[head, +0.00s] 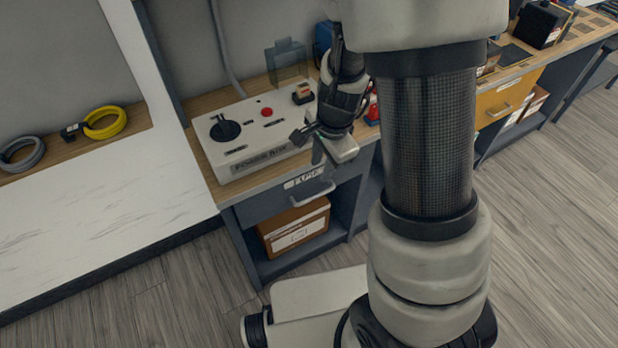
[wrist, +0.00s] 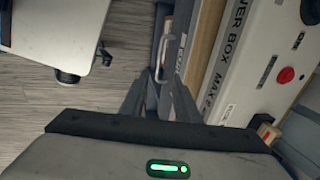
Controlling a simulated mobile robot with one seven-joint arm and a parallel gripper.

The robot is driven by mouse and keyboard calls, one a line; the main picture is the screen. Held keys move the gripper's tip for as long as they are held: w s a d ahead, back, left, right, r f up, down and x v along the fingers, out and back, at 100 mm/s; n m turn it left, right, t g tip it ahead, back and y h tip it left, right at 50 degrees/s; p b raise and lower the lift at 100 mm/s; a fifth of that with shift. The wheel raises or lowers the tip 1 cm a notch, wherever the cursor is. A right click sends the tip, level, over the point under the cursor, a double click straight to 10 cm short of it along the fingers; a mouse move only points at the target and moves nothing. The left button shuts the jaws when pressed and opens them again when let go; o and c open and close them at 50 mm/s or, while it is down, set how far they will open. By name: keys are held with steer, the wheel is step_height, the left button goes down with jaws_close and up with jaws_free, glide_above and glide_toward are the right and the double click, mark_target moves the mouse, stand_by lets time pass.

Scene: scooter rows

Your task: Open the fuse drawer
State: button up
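The fuse drawer (head: 258,207) is a dark grey drawer under the bench top, with a white label, partly readable, and a light bar handle (head: 314,193). The drawer front looks flush with the cabinet. My gripper (head: 315,150) hangs in front of the bench edge, just above the handle. In the wrist view the handle (wrist: 163,45) lies just beyond my fingertips (wrist: 156,78). I see nothing held. The fingers run close together there, and their gap is unclear. I cannot tell whether they touch the handle.
A white power box (head: 250,135) with a black knob and red button stands on the bench above the drawer. A cardboard box (head: 295,230) sits on the open shelf below. A yellow drawer (head: 505,98) is farther right. Yellow (head: 105,122) and grey cable coils lie left. Floor shows in front.

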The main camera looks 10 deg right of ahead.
mark_target(314, 198)
steer(key=w+f+b, duration=0.1)
steer(key=f+b, duration=0.1)
steer(key=f, duration=0.3)
steer(key=w+f+b, duration=0.1)
steer(key=f+b, duration=0.1)
steer(key=f, duration=0.3)
steer(key=w+a+f+b, duration=0.1)
steer(key=f+b, duration=0.1)
steer(key=f, duration=0.3)
steer(key=shift+f+b, duration=0.3)
steer(key=shift+b, duration=0.05)
jaws_close()
